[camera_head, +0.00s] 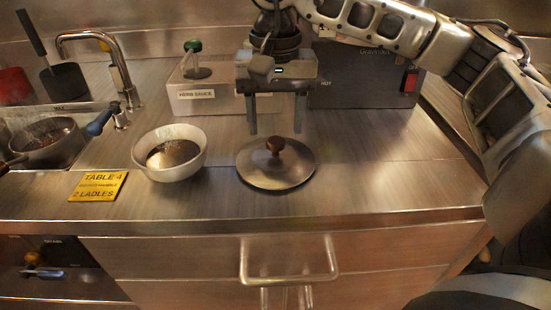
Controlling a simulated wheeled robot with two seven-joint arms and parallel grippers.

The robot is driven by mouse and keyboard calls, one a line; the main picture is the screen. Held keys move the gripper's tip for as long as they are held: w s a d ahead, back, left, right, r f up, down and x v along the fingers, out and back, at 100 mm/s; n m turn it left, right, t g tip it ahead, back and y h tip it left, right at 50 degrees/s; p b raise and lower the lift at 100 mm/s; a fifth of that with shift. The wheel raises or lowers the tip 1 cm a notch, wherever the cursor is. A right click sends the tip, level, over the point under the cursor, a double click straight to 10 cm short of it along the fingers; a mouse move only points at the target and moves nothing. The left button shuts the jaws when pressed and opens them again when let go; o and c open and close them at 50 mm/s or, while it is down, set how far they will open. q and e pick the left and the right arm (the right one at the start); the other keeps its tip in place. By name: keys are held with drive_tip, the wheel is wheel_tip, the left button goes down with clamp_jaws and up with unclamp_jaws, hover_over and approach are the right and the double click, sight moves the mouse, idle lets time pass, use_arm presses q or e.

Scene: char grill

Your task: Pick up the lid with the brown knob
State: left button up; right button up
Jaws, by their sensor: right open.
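The lid (262,176) is a round steel disc lying flat on the steel counter, right of the white bowl. Its brown knob (275,145) stands up at its middle. My right gripper (276,128) comes down from above, pointing downward. Its two fingers are spread apart with nothing between them. The fingertips appear just above and behind the knob; the exact gap in depth is hard to tell. My left gripper is not in view.
A white bowl (190,171) with dark contents stands left of the lid. A yellow "TABLE 4" card (98,186) lies beside it. A herb sauce container (198,100) and a grey box with a red switch (350,92) stand behind. A sink is at left.

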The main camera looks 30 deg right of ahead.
sight(275, 140)
drive_tip(key=shift+w+d+f, duration=0.15)
drive_tip(key=shift+w+f, duration=0.05)
drive_tip(key=shift+f, duration=1.15)
drive_tip(key=shift+w+d+f, duration=0.15)
drive_tip(key=shift+f, duration=1.15)
drive_tip(key=c, duration=1.1)
